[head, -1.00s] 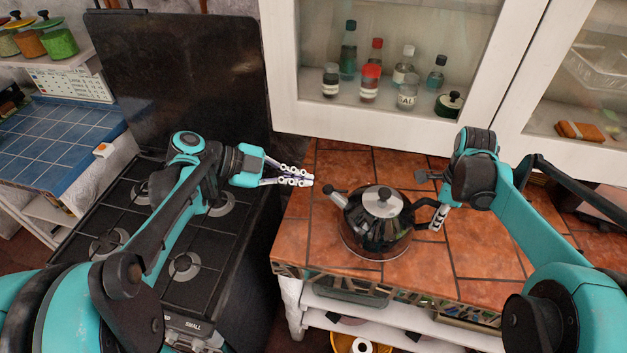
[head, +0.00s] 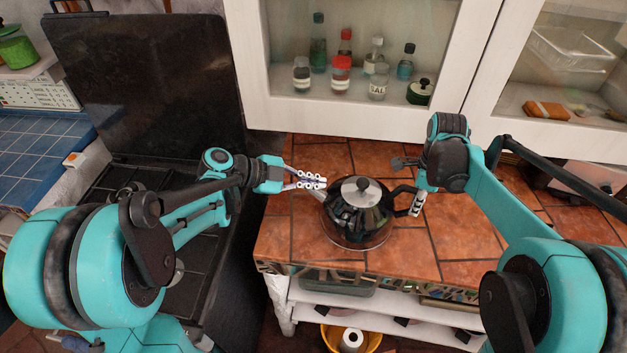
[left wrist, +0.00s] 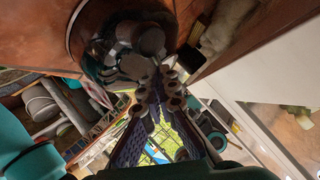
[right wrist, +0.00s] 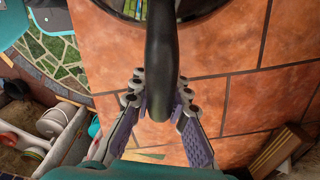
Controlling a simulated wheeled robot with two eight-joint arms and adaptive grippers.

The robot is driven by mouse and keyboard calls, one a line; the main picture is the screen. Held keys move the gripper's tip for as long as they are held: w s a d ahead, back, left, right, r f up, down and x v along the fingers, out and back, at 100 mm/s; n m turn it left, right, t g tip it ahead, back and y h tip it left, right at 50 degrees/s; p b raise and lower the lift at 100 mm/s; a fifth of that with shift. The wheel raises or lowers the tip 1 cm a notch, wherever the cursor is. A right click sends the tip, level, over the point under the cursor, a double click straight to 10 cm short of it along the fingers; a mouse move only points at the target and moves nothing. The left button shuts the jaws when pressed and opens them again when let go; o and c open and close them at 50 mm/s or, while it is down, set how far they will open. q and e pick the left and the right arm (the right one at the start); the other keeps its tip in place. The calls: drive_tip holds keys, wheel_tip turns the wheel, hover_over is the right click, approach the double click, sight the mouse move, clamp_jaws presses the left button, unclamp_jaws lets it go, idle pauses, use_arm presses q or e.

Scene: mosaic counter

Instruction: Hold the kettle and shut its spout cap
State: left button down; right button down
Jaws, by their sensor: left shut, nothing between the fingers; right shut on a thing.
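A dark, shiny kettle (head: 358,222) with a silver lid stands upright on the tiled counter (head: 450,215). Its black handle (head: 403,196) points right, and its spout points left. My right gripper (head: 417,203) is shut on the handle; the right wrist view shows the fingers on both sides of the handle (right wrist: 160,75). My left gripper (head: 322,182) is shut and empty, with its fingertips at the spout end. The fingers largely hide the spout and its cap in the head view. In the left wrist view the spout end (left wrist: 150,42) is just beyond the closed fingertips.
A black stove (head: 140,200) with a raised cover stands left of the counter. A white glass cabinet (head: 350,115) with bottles hangs behind the kettle. Shelves (head: 385,318) lie below the counter's front edge.

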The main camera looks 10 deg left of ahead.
use_arm(q)
drive_tip(key=shift+d+m+y, duration=0.25)
drive_tip(key=shift+m+y, duration=0.05)
drive_tip(key=shift+y, duration=0.6)
drive_tip(key=shift+d+f+m+g+y, duration=0.15)
drive_tip(key=shift+d+f+m+y, duration=0.1)
drive_tip(key=shift+y, duration=0.65)
drive_tip(key=shift+d+f+m+g+y, duration=0.15)
drive_tip(key=shift+d+f+y, duration=0.1)
drive_tip(key=shift+y, duration=0.65)
drive_tip(key=shift+a, duration=0.15)
drive_tip(key=shift+a+r, duration=0.25)
drive_tip(key=shift+a, duration=0.4)
drive_tip(key=shift+r, duration=0.1)
drive_tip(key=s+a+r, duration=0.1)
drive_tip(key=s+r, duration=0.5)
drive_tip(key=r, duration=0.5)
drive_tip(key=shift+a+r, duration=0.2)
drive_tip(key=shift+a, duration=0.2)
